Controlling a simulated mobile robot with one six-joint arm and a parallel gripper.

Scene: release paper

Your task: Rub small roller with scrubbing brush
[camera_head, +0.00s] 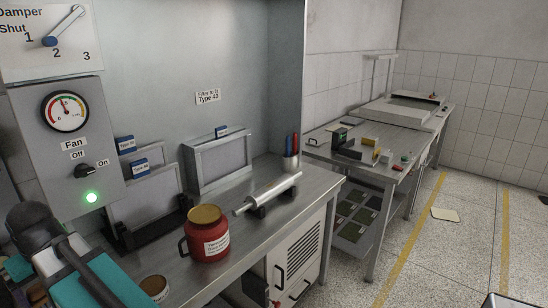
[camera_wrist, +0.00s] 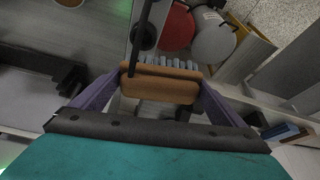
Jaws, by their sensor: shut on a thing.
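A scrubbing brush (camera_wrist: 160,88) with an orange-brown block and a row of pale grey bristles is in the wrist view. My gripper (camera_wrist: 160,84) is shut on it, with a purple finger at each side. The bristles face the top of the picture. In the head view a small silver roller (camera_head: 271,193) lies on dark supports on the steel bench, right of the red jar. My arm is at the lower left there, well apart from the roller; the brush is not visible in that view. I cannot make out the roller surely in the wrist view.
A red jar (camera_head: 208,241) with a handle stands on the bench (camera_head: 320,180), close to my arm. A small brown-topped pot (camera_head: 154,287) is at the front. A cup of tools (camera_head: 291,160) and framed panels (camera_head: 218,164) stand behind. A second table (camera_head: 400,170) is farther right.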

